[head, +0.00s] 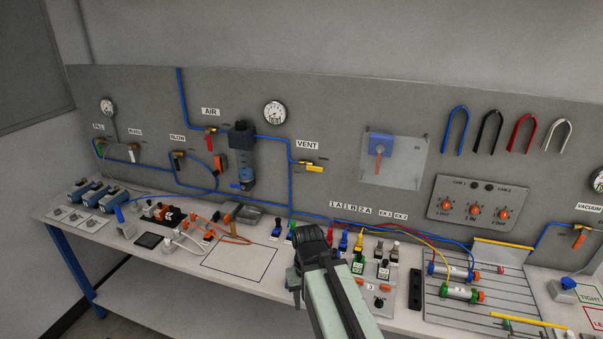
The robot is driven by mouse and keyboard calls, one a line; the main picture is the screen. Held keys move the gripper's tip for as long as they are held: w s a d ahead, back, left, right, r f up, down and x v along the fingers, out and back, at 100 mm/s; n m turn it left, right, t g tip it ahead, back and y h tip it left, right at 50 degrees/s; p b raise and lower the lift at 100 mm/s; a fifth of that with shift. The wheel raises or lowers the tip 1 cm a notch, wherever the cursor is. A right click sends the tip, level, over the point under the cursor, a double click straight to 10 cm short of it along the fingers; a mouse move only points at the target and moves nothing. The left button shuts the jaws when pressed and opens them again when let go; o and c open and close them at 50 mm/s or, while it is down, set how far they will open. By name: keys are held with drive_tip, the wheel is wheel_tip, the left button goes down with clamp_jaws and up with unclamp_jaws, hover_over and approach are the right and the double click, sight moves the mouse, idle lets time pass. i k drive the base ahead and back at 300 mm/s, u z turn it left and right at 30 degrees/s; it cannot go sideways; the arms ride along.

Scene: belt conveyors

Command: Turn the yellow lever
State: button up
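A yellow lever (315,168) sits on a valve on the grey back panel, just below the VENT label. It lies roughly level and points to the right, at the end of a blue pipe. My gripper (308,238) is dark and shows at the end of my pale green arm, in the lower middle of the head view. In the picture it is well below the yellow lever, in front of the bench top. Its fingertips are too small and dark to tell whether they are open or shut.
A red lever (210,130) sits under the AIR label. A dark filter unit (241,155) hangs left of the yellow lever, and a clear plate with a blue switch (381,145) is to its right. Coloured fittings and labelled blocks crowd the bench behind my gripper.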

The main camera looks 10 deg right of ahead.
sight(303, 167)
drive_tip(key=u, duration=2.7)
drive_tip(key=k, duration=0.6)
drive_tip(key=z, duration=0.9)
drive_tip(key=i, duration=1)
